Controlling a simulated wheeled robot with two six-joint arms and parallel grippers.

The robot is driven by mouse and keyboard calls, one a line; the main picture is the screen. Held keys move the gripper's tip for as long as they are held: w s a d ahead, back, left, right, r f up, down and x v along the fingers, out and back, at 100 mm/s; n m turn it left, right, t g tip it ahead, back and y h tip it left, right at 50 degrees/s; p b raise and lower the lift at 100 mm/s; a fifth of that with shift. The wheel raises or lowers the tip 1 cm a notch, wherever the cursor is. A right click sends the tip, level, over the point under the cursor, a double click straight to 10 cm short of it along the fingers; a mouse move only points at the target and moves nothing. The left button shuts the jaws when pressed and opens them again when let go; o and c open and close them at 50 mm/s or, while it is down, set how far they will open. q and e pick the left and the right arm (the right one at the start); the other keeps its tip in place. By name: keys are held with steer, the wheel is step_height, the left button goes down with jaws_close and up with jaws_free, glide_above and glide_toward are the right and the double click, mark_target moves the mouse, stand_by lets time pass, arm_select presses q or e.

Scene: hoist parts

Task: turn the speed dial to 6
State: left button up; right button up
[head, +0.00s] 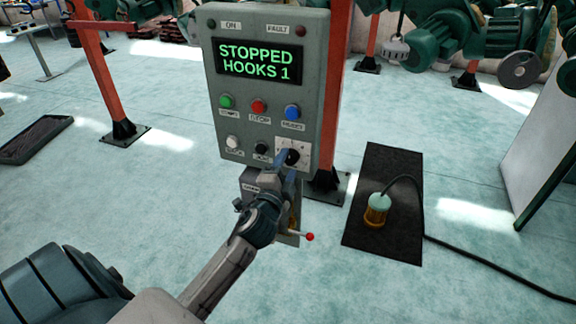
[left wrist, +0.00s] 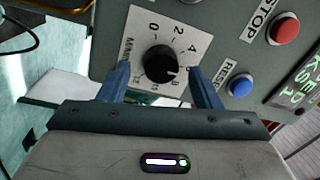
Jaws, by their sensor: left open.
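The speed dial (head: 291,156) is a black knob on a white plate at the lower right of the grey control panel (head: 225,125). In the left wrist view the dial (left wrist: 159,62) has numbers around it, among them 0, 2, 4, 6 and 8. A small pale mark seems to lie on its edge near the 8, but I cannot read its setting surely. My left gripper (head: 288,165) is open in front of the dial. In the left wrist view its fingers (left wrist: 160,72) stand on either side of the knob, apart from it. My right gripper is not in view.
The panel display (head: 255,62) reads STOPPED HOOKS 1. Green (head: 226,101), red (head: 259,107) and blue (head: 292,111) buttons sit above the dial. A red-tipped lever (head: 310,237) is below. A yellow lamp (head: 376,210) with a cable stands on a dark mat at the right.

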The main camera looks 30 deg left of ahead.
arm_select(q)
steer(key=b+v, duration=0.3)
steer(key=v, duration=0.6)
steer(key=shift+s, duration=0.2)
steer(key=shift+f, duration=0.1)
